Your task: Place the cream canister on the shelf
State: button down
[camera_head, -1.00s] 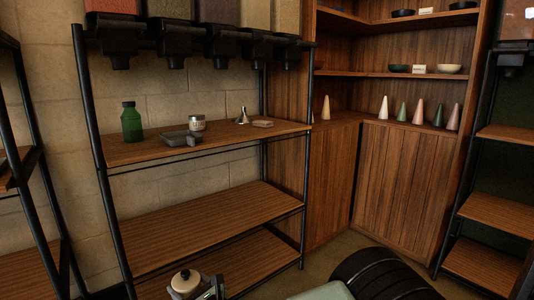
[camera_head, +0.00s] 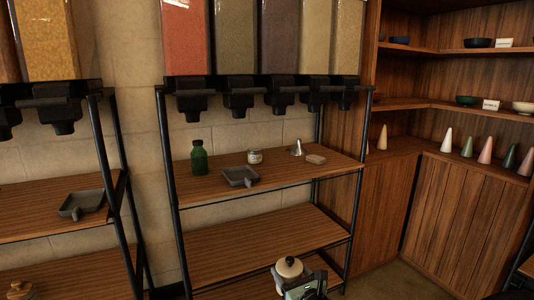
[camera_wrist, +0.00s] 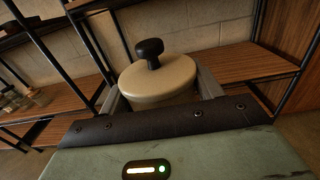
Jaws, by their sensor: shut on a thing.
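The cream canister (camera_head: 289,268) has a round lid with a black knob. It is low in the head view, in front of the middle rack's lower shelves. My gripper (camera_head: 301,285) is shut on it. In the wrist view the canister (camera_wrist: 158,80) sits upright between the two fingers of my gripper (camera_wrist: 160,97); its lower body is hidden. The middle rack has an upper wooden shelf (camera_head: 280,178) and a middle shelf (camera_head: 262,228), which is bare. A lowest shelf (camera_head: 225,292) is partly hidden.
On the upper shelf are a green bottle (camera_head: 198,158), a grey scoop tray (camera_head: 240,176), a tin (camera_head: 255,156), a metal funnel (camera_head: 297,148) and a small wooden block (camera_head: 316,159). Black dispensers (camera_head: 243,98) hang above. Black posts (camera_head: 173,190) edge the rack. Another rack stands left.

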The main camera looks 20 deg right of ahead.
aim_at(292, 259)
notch_tip(292, 259, up, 9)
jog(key=p, duration=0.7)
jog(key=shift+r, duration=0.15)
jog(key=shift+s+d+f, duration=0.1)
jog(key=shift+d+f, duration=0.05)
jog(key=shift+f, duration=0.35)
jog(key=shift+d+f, duration=0.1)
jog(key=shift+f, duration=0.2)
